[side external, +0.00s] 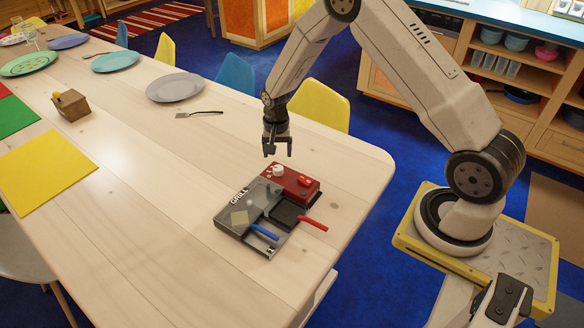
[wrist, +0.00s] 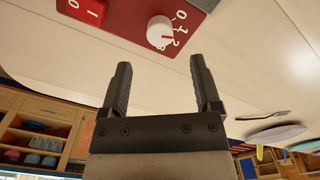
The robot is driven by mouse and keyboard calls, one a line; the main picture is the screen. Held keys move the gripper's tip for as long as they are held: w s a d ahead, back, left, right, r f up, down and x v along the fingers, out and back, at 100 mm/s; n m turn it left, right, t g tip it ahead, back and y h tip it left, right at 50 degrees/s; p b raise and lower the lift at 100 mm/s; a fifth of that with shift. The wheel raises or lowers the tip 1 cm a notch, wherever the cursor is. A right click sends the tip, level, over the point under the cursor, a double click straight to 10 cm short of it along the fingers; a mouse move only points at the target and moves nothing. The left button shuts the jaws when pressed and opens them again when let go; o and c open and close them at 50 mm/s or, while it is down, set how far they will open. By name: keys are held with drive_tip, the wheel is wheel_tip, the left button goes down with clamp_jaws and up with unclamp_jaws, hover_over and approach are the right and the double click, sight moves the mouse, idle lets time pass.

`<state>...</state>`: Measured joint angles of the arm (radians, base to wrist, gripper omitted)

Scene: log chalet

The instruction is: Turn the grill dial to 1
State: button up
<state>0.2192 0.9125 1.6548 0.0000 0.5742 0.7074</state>
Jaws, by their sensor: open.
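The grill dial is a white round knob (side external: 278,170) on the red panel (side external: 297,184) of a small grill. In the wrist view the dial (wrist: 159,32) has the numbers 0, 1 and 2 printed along its right side. A small red mark on the knob seems to face near the 2, but it is too small to be sure. My gripper (side external: 277,153) points down above and just behind the dial, apart from it. In the wrist view its two fingers (wrist: 160,66) are spread with nothing between them, and the dial lies beyond their tips.
A red rocker switch (side external: 305,180) sits beside the dial. The grill's grey body (side external: 232,218) has a blue handle (side external: 264,232) and a red handle (side external: 313,223).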

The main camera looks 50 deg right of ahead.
drive_tip(key=shift+r, duration=0.8)
drive_tip(key=shift+s+a+r, duration=0.1)
drive_tip(key=shift+a+r, duration=0.05)
drive_tip(key=shift+r, duration=0.1)
drive_tip(key=s+a+r+n+t, duration=0.1)
drive_tip(key=s+a+r+n, duration=0.4)
drive_tip(key=s, duration=0.4)
drive_tip(key=s+a+r+n+t, duration=0.1)
drive_tip(key=s+a+r+n, duration=0.4)
drive_tip(key=s+r, duration=0.3)
drive_tip(key=shift+s+n+t, duration=0.3)
drive_tip(key=shift+s, duration=0.4)
